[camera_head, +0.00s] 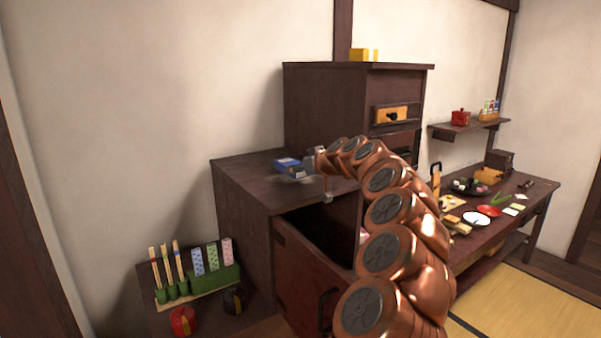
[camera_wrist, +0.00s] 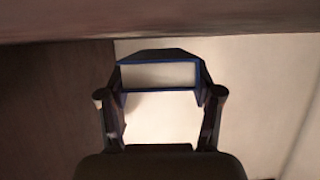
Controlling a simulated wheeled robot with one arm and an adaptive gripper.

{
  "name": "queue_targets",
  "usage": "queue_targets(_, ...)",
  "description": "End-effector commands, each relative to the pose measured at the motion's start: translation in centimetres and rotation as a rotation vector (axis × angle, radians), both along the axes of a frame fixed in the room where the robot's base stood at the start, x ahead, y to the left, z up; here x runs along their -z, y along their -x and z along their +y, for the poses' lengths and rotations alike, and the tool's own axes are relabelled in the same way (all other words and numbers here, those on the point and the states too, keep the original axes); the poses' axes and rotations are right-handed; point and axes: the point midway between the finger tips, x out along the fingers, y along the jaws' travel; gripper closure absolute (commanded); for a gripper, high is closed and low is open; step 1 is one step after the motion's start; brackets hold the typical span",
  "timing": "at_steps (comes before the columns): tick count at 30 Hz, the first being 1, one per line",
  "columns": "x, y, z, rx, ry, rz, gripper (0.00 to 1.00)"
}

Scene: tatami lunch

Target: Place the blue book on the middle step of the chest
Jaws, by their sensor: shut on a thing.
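The blue book (camera_head: 287,163) is at the back of the chest's middle step (camera_head: 240,184), next to the tall upper section. My gripper (camera_head: 303,172) is shut on the book. In the wrist view the book (camera_wrist: 160,75) shows its blue cover edges and pale pages between my two fingers (camera_wrist: 162,92). The book is over or on the step; I cannot tell whether it touches the wood. The dark wooden chest (camera_head: 325,98) rises in steps to the right, with the upper section highest. My arm hides part of its front.
The low step (camera_head: 215,320) at left holds green holders (camera_head: 215,282) and a red round object (camera_head: 182,320). Yellow blocks (camera_head: 360,55) sit on top. A food table (camera_head: 515,190) stands at right.

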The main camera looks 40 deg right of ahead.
Motion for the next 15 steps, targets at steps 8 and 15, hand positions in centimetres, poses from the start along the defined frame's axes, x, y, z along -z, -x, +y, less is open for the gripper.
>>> queue_targets(8,1.7,0.0,0.0,0.000,-0.001,0.000,0.74)
queue_targets(15,1.8,0.0,0.0,0.001,0.000,0.000,0.74)
